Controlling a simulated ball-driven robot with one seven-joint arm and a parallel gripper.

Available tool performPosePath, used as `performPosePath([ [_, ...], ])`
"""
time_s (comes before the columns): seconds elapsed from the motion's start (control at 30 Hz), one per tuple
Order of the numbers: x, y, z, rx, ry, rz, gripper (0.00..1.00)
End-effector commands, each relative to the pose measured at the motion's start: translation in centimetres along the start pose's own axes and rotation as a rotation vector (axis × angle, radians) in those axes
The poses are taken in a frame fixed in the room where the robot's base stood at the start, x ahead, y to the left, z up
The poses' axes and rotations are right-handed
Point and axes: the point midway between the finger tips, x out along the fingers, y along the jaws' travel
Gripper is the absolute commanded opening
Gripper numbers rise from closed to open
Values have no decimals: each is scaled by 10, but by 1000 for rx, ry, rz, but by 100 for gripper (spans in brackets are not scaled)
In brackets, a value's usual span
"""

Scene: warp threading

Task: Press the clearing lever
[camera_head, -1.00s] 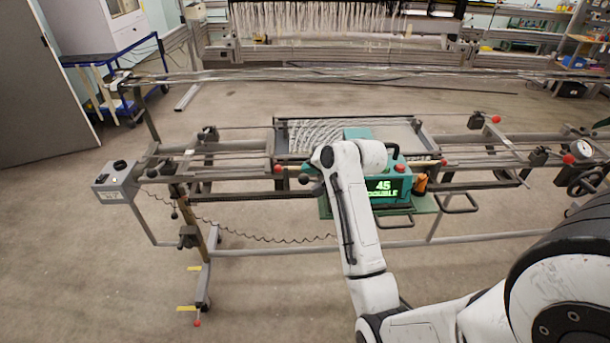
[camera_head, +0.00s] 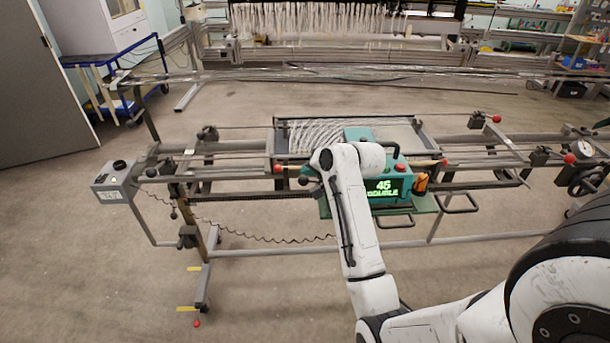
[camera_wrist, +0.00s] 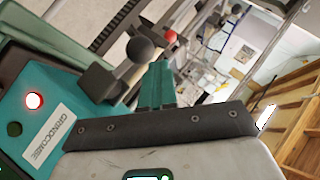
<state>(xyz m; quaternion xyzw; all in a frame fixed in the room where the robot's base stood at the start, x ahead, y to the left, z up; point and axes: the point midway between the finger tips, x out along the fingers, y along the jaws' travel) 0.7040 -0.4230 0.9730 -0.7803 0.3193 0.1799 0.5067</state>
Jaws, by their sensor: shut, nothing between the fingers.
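The teal threading machine (camera_head: 389,187) sits on the frame, its green display reading 45 with a word below. In the wrist view its teal housing (camera_wrist: 60,88) carries a lit red button, a green button and a label. A dark round knob (camera_wrist: 140,50) on a short stem rises from a dark block (camera_wrist: 101,82) on the machine's side; it looks like the clearing lever. The knob also shows in the head view (camera_head: 304,181). My gripper (camera_wrist: 156,82) is shut and empty, its fingertips close to the knob. Whether they touch cannot be told. My arm hides the gripper in the head view.
A red ball handle (camera_head: 278,169) stands just left of the knob. Frame rails (camera_head: 230,170) run across both sides of the machine. A grey control box (camera_head: 116,180) is at the frame's left end. Open floor (camera_head: 90,270) lies at the front left.

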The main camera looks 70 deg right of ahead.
Motion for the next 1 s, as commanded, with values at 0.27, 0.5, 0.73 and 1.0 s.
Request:
performPosePath([
  [0.27, 2, 4, 2, 1, -1, 3, 0],
  [0.5, 4, 5, 3, 1, -1, 4, 0],
  [0.73, 6, 6, 5, 1, -1, 4, 0],
  [1.0, 8, 8, 6, 1, -1, 4, 0],
])
